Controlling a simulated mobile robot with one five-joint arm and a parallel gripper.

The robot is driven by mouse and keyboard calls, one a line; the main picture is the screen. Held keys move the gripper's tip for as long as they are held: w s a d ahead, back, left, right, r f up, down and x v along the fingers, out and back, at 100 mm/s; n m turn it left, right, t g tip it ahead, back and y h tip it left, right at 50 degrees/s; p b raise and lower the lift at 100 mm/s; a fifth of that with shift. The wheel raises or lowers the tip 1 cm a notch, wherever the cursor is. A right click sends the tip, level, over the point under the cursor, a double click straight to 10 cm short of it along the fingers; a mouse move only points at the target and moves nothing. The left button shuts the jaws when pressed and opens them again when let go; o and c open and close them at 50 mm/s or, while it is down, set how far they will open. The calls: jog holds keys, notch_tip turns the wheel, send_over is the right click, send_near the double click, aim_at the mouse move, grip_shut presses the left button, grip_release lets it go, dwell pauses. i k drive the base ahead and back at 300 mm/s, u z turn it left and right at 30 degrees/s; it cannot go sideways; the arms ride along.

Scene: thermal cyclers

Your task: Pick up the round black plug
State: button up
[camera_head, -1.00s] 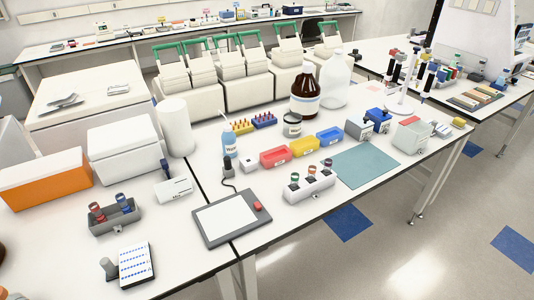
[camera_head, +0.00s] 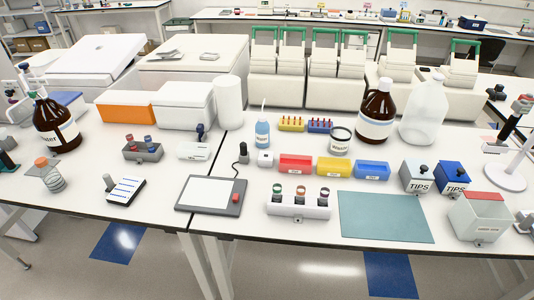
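No single thing stands out clearly as the round black plug. A small dark upright piece (camera_head: 243,152) stands behind the grey pad (camera_head: 210,194), with a black cord running to the pad. A white holder (camera_head: 298,209) in front holds three dark-bodied pieces with coloured tops. I cannot tell which of these, if any, is the plug. My gripper is not in view.
Red (camera_head: 295,164), yellow (camera_head: 333,168) and blue (camera_head: 371,170) bins stand mid-table. A teal mat (camera_head: 386,217) lies bare at the front right. Brown bottle (camera_head: 376,115) and clear jug (camera_head: 424,110) stand behind. White machines (camera_head: 275,88) line the back.

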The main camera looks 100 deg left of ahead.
aim_at(243, 145)
jog(key=z, duration=0.3)
jog(key=i, duration=0.1)
jog(key=u, duration=5.2)
jog(key=i, duration=0.4)
jog(key=u, duration=0.05)
